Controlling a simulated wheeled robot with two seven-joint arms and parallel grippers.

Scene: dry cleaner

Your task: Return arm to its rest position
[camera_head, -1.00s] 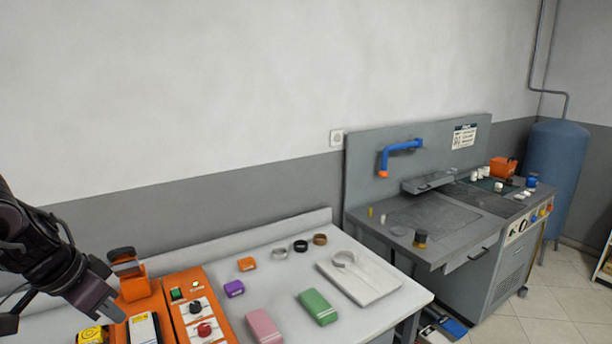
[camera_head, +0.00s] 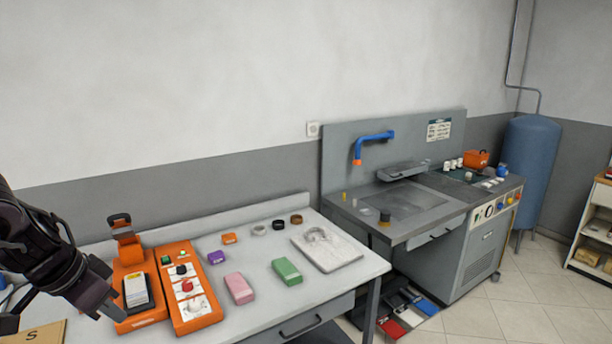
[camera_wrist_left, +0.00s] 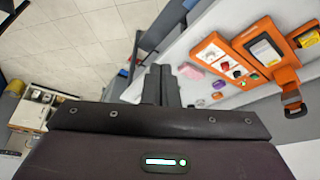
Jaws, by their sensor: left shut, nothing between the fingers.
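My left gripper (camera_head: 112,308) comes in from the left edge of the head view, dark and angled down to the right. Its fingers (camera_wrist_left: 161,86) are together with nothing between them in the left wrist view. It hangs beside the left part of an orange machine (camera_head: 150,320), which carries a black-and-white pad and a raised handle. The machine also shows in the left wrist view (camera_wrist_left: 238,40), apart from the fingers. My right gripper is in neither view.
The white table (camera_head: 262,312) holds a pink block (camera_head: 239,289), a green block (camera_head: 287,271), a purple piece (camera_head: 216,257) and a pale board (camera_head: 340,258). A grey workstation (camera_head: 462,242) with a blue pipe (camera_head: 375,137) stands right. A blue tank (camera_head: 530,165) is behind it.

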